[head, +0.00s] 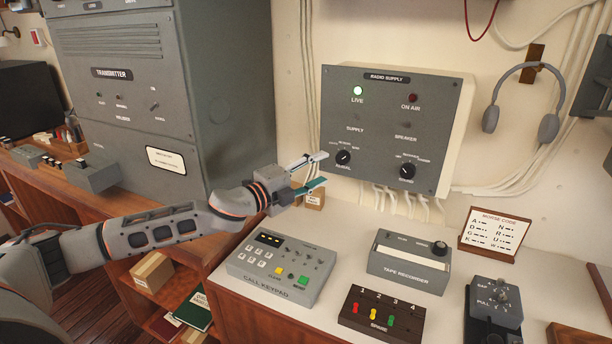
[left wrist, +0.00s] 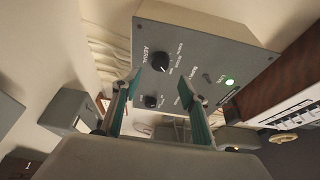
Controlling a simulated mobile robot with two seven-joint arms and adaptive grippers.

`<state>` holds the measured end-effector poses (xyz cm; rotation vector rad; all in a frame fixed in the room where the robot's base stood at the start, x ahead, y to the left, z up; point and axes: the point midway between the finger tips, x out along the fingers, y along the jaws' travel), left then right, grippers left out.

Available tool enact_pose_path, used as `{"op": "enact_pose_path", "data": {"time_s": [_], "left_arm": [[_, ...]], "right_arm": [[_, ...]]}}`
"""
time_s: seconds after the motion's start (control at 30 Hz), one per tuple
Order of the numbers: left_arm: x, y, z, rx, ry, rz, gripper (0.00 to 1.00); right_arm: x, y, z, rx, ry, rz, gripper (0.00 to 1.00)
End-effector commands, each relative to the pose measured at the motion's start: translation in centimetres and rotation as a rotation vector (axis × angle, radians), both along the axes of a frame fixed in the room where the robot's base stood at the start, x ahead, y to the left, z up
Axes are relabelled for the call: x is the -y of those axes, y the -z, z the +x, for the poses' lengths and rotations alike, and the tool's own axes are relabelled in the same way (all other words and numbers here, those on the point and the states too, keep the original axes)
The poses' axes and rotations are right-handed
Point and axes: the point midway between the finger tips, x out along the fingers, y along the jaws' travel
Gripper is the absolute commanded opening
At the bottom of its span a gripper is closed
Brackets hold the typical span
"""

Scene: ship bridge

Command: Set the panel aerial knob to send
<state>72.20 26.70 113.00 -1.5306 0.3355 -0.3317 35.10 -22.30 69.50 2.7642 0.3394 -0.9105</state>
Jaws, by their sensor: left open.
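The grey radio supply panel (head: 385,125) is on the wall, with a lit green LIVE lamp (head: 357,91). The black aerial knob (head: 343,157) is at its lower left, with a white pointer mark; the position labels around it are too small to read surely. It also shows in the left wrist view (left wrist: 160,62), just beyond the fingertips. My left gripper (head: 320,169) is open and empty, beside the panel's lower left, its fingertips pointing toward the knob and apart from it. Its two fingers also show in the left wrist view (left wrist: 155,90). My right gripper is not in view.
A second black knob (head: 407,171) sits at the panel's lower right. The tall grey transmitter cabinet (head: 225,90) stands left of the panel. Below are a call keypad (head: 245,264), a tape recorder (head: 390,272) and a switch box (head: 350,322). Cables hang under the panel.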

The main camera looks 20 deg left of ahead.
Motion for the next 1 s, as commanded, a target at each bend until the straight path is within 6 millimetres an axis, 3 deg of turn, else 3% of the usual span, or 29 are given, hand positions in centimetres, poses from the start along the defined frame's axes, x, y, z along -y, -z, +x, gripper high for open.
{"op": "enact_pose_path", "data": {"time_s": [0.1,0.3,1.0], "left_arm": [[-0.9,0.1,-2.0,-0.001,0.001,0.002,0.43],[-1.6,0.0,-3.7,0.000,0.001,0.001,0.43],[-1.8,-0.1,-4.0,0.000,0.001,0.001,0.43]], "right_arm": [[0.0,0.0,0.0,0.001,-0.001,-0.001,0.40],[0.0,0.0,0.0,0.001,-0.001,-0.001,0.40],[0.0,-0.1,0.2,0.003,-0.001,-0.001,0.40]]}}
